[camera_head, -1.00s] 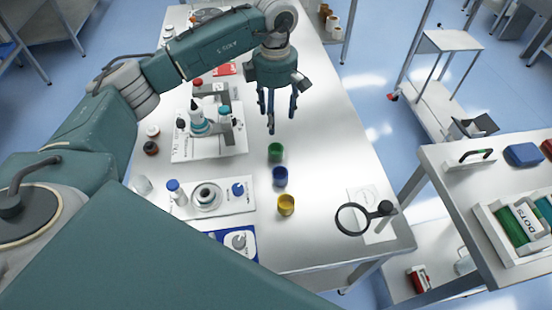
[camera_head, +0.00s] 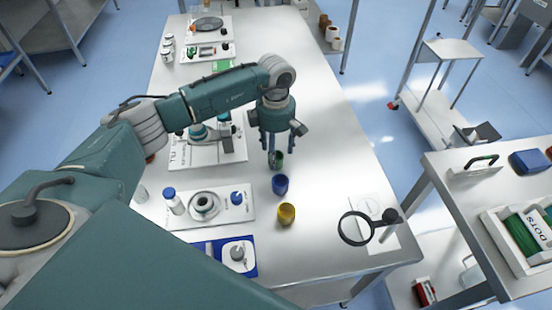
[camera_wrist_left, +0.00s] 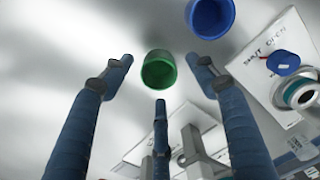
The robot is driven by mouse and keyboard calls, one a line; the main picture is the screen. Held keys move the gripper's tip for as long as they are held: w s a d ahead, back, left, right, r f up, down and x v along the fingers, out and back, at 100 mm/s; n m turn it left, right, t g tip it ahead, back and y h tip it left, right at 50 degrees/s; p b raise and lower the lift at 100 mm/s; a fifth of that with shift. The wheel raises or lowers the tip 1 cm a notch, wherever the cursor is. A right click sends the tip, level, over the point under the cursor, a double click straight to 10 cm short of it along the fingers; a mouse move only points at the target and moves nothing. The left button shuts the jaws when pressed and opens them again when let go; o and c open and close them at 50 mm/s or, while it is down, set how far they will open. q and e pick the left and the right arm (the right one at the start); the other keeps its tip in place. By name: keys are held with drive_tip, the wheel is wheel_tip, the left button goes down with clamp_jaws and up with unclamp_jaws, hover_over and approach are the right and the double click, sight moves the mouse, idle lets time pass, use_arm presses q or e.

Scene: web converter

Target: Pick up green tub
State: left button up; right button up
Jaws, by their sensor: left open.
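The green tub (camera_head: 277,160) stands on the metal table, partly hidden by my left gripper (camera_head: 275,150) in the head view. My left gripper is open, with its fingers pointing down at the tub. In the left wrist view the green tub (camera_wrist_left: 159,70) sits between the spread fingertips of the gripper (camera_wrist_left: 158,78), with its open top showing. I see a gap on each side of the tub, and no clear contact. The right gripper is not in view.
A blue tub (camera_head: 280,184) and a yellow tub (camera_head: 286,213) stand in a row nearer the front. A magnifier (camera_head: 356,228) is at the front right.

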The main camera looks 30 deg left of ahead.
use_arm(q)
drive_tip(key=shift+w+f, duration=0.1)
drive_tip(key=shift+f, duration=1.45)
drive_tip(key=c, duration=1)
drive_tip(key=shift+r, duration=0.1)
